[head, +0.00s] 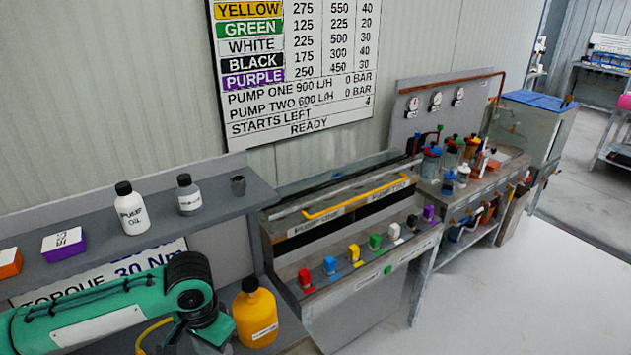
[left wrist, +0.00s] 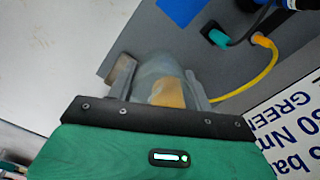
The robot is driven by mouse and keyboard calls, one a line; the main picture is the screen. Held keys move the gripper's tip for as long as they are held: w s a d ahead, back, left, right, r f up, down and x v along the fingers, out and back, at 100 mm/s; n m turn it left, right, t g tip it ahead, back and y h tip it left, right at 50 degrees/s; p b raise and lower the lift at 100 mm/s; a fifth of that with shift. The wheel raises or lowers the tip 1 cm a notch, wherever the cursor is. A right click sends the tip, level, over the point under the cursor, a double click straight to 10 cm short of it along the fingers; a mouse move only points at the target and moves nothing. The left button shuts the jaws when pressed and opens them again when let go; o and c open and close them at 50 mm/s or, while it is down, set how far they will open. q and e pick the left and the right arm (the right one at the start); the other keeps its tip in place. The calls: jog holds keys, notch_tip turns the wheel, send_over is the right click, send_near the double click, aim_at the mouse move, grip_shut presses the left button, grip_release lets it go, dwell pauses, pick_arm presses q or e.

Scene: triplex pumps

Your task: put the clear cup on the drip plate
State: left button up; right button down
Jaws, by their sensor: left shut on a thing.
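My left gripper (left wrist: 157,80) is shut on a see-through greyish cup (left wrist: 155,67) in the left wrist view, with one finger on each side of it. A tan-orange patch shows in or through the cup. The cup is over or beside the edge of a grey bench surface; I cannot tell its height above it. In the head view my green left arm comes in at the lower left, and its fingers and the cup are hidden. I cannot make out the drip plate for certain in either view. My right gripper is not in view.
A yellow bottle (head: 255,313) stands close to my left wrist. A yellow cable (left wrist: 262,68) lies on the bench. Coloured valves line the machine to the right.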

pick_arm(q)
jog(key=n, duration=0.1)
jog(key=a+n, duration=0.1)
jog(key=n, duration=0.1)
jog(key=s+r+n, duration=0.1)
jog(key=n, duration=0.1)
jog(key=shift+a, duration=0.2)
jog(key=shift+f, duration=0.1)
jog(key=shift+a, duration=0.1)
